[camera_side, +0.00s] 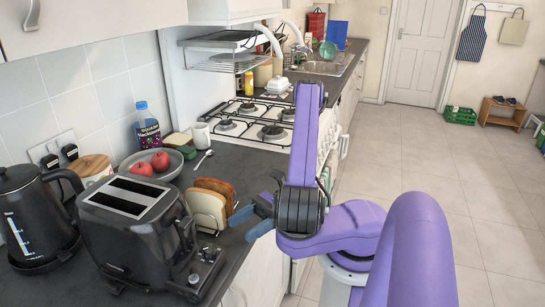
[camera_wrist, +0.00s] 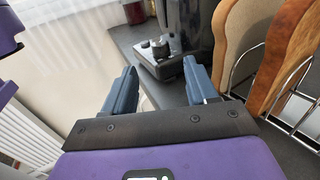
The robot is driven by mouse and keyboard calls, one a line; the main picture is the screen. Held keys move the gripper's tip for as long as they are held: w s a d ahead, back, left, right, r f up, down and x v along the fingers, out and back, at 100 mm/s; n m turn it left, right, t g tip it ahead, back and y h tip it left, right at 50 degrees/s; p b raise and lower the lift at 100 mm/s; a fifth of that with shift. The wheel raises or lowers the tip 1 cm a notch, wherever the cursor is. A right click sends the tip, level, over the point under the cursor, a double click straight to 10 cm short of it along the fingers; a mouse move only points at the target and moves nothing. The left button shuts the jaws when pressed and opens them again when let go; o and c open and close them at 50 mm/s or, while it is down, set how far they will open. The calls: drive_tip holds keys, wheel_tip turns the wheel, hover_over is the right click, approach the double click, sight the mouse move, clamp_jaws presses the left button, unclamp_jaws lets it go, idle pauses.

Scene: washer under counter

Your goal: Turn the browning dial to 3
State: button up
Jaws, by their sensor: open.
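The black toaster (camera_side: 140,225) stands on the counter at the front left, with two empty slots on top. Its control panel with small knobs (camera_side: 198,274) projects low from the side nearest my gripper. In the wrist view the panel knobs (camera_wrist: 153,49) show between and just beyond my fingertips; which one is the browning dial, and its setting, are too small to read. My gripper (camera_side: 241,228) is open and empty, right of the toaster near the counter edge. It also shows in the wrist view (camera_wrist: 159,68), pointing toward the panel and not touching it.
A wire rack with bread slices (camera_side: 209,205) stands close behind my gripper, and at right in the wrist view (camera_wrist: 292,75). A black kettle (camera_side: 35,220) is left of the toaster. A fruit bowl (camera_side: 152,166) and spoon (camera_side: 203,159) lie behind. Open floor lies right.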

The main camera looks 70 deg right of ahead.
drive_tip(key=v, duration=0.8)
wheel_tip(320, 180, up, 15)
drive_tip(key=shift+r, duration=0.2)
idle(0.4)
drive_tip(key=m+t+h, duration=0.1)
drive_tip(key=t, duration=0.1)
approach(215, 245)
drive_tip(key=x, duration=0.9)
drive_tip(key=shift+w+a+f, duration=0.1)
drive_tip(key=shift+w+a, duration=0.15)
idle(0.4)
